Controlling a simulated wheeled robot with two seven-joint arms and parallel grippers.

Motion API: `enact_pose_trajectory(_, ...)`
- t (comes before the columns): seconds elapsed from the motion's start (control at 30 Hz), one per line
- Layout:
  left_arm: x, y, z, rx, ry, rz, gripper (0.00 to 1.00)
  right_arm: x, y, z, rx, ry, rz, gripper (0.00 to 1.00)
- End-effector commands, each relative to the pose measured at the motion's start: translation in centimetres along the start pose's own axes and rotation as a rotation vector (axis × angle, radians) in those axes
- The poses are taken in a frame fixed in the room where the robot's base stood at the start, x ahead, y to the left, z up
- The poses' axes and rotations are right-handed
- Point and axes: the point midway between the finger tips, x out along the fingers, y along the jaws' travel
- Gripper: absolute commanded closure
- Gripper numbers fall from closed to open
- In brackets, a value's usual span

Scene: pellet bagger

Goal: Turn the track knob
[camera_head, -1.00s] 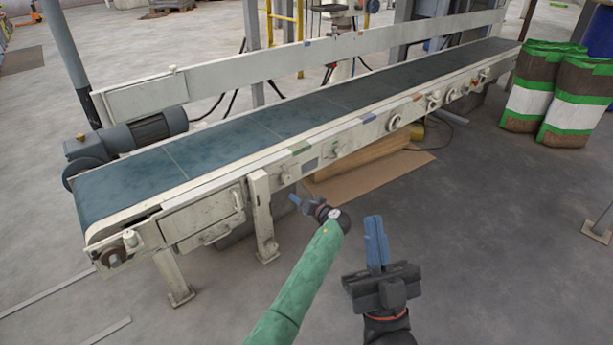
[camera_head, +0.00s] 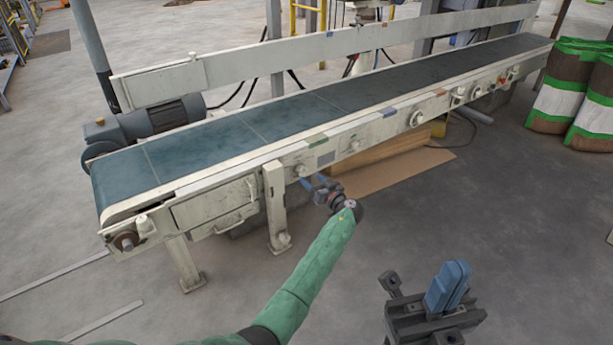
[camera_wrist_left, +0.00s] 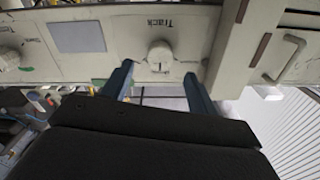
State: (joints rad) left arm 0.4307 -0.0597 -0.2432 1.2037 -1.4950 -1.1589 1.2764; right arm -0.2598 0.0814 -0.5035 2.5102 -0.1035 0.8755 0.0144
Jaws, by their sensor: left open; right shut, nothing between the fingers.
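The track knob (camera_wrist_left: 160,55) is a pale round knob on the conveyor's side panel, under an upside-down "Track" label in the left wrist view. In the head view it is the small knob (camera_head: 300,170) left of a grey plate. My left gripper (camera_head: 308,182) is just in front of and below it in the head view. In the left wrist view the blue fingers of this gripper (camera_wrist_left: 158,85) are open, one on each side of the knob's lower edge, with nothing between them. Contact cannot be told. My right gripper (camera_head: 447,286) is shut and empty above the floor.
The conveyor (camera_head: 220,140) runs from front left to back right. A leg (camera_head: 276,205) and a side box with a handle (camera_head: 215,207) lie left of the knob. Other knobs (camera_head: 416,118) line the panel rightward. Green-and-white bags (camera_head: 560,95) stand at right.

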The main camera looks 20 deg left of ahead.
Motion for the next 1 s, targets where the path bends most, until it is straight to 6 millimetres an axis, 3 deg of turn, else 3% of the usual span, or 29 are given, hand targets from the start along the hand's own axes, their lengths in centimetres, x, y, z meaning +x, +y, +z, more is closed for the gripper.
enact_pose_trajectory(0.3, 4.2, 0.1, 0.0, 0.000, 0.001, 0.000, 0.41, -1.1, -0.2, 0.2, -0.006, -0.012, -0.013, 1.00)
enact_pose_trajectory(0.6, 4.7, 0.0, 0.0, 0.000, 0.000, 0.001, 0.41, -1.2, -0.2, 0.2, -0.007, -0.016, -0.015, 1.00)
enact_pose_trajectory(0.63, 4.7, 0.0, 0.0, 0.000, 0.000, 0.001, 0.43, -1.2, -0.2, 0.2, -0.007, -0.016, -0.015, 1.00)
enact_pose_trajectory(0.83, 4.7, 0.0, 0.0, 0.001, 0.000, 0.001, 0.82, -1.2, -0.2, 0.2, -0.007, -0.016, -0.014, 1.00)
enact_pose_trajectory(1.0, 4.7, 0.1, 0.0, 0.005, 0.000, 0.001, 0.86, -1.2, -0.2, 0.2, -0.007, -0.015, -0.015, 1.00)
